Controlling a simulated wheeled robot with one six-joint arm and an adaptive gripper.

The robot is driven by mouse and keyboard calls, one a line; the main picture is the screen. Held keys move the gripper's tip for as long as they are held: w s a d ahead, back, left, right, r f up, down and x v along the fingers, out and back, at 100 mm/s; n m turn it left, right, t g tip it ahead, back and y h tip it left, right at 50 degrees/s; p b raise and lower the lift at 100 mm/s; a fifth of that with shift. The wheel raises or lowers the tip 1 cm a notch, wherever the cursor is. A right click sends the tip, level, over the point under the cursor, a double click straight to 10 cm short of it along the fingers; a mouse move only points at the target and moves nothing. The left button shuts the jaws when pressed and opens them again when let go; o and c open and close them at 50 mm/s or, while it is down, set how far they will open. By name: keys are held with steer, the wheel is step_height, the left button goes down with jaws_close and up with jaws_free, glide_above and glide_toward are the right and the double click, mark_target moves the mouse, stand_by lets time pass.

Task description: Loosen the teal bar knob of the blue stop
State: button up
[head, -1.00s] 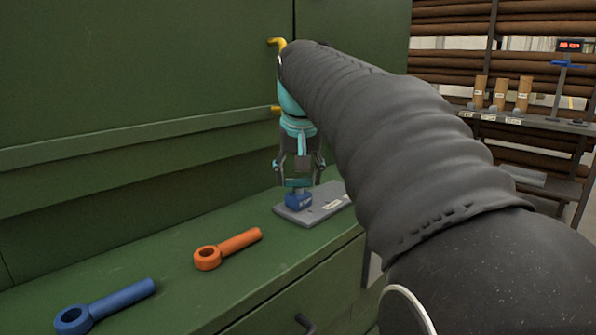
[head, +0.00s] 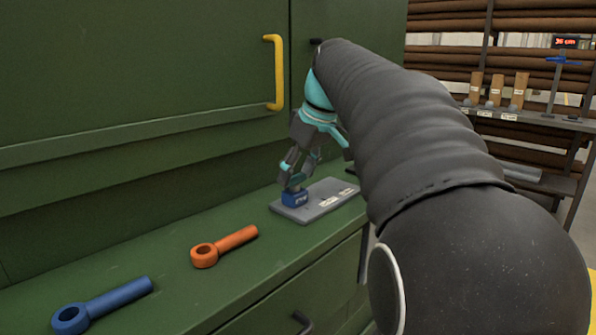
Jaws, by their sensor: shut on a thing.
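The blue stop (head: 295,199) is a small block with a pale label, on a grey plate (head: 312,212) on the green bench top. My gripper (head: 294,184) points down and leans, directly above the stop. Its fingers are shut on the teal bar knob on top of the stop. The knob is mostly hidden between the fingers, and its exact angle cannot be made out.
An orange ring-ended handle (head: 225,246) and a blue one (head: 102,305) lie on the bench, front left. A yellow handle (head: 278,72) is on the green cabinet behind.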

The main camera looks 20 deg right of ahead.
stand_by(0.4)
steer(key=o, duration=1.1)
steer(key=shift+o, duration=0.2)
steer(key=shift+r, duration=0.1)
steer(key=v, duration=1.1)
steer(key=shift+d+r, duration=0.15)
steer(key=shift+r, duration=0.25)
